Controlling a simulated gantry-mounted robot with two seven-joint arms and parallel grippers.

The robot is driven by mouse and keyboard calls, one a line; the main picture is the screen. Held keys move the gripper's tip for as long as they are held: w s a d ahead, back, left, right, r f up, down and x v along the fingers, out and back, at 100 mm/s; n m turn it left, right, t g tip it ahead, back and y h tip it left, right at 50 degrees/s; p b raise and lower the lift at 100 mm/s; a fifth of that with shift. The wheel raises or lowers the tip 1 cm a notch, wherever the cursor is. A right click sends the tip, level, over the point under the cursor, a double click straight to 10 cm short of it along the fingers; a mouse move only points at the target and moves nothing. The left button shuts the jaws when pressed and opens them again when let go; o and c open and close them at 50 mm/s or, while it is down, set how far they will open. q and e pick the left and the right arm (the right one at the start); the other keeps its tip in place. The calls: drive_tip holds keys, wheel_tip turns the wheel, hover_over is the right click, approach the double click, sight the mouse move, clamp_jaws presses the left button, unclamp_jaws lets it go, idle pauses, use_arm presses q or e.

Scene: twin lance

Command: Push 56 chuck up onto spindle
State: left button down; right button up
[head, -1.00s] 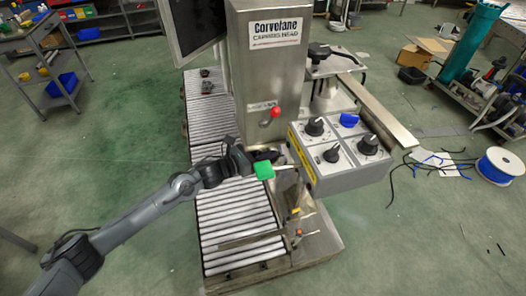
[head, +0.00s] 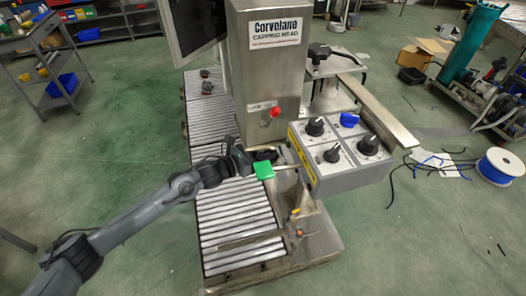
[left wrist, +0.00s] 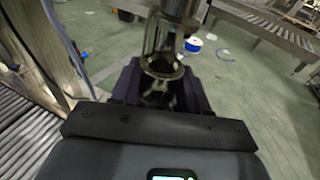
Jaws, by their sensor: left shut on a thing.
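My left gripper (head: 268,156) is under the capping head, beside the grey control box. In the left wrist view its dark fingers (left wrist: 160,88) are shut around a metal piece, which I take to be the 56 chuck (left wrist: 163,69). Its ring-like rim shows between the fingers; its lower part is hidden. The shiny metal spindle (left wrist: 164,34) stands directly above it, and I cannot tell whether the two touch or how far the chuck is seated. In the head view the chuck and spindle cannot be made out. My right gripper is not in view.
The control box (head: 338,157) with black and blue knobs overhangs to the right of my gripper. The steel column (head: 262,75) with a red button stands behind. A roller conveyor (head: 236,218) runs below my forearm. A blue cable spool (head: 500,166) lies on the floor far right.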

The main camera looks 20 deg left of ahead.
use_arm(q)
drive_tip(key=shift+r+p, duration=0.95)
drive_tip(key=shift+r, duration=0.95)
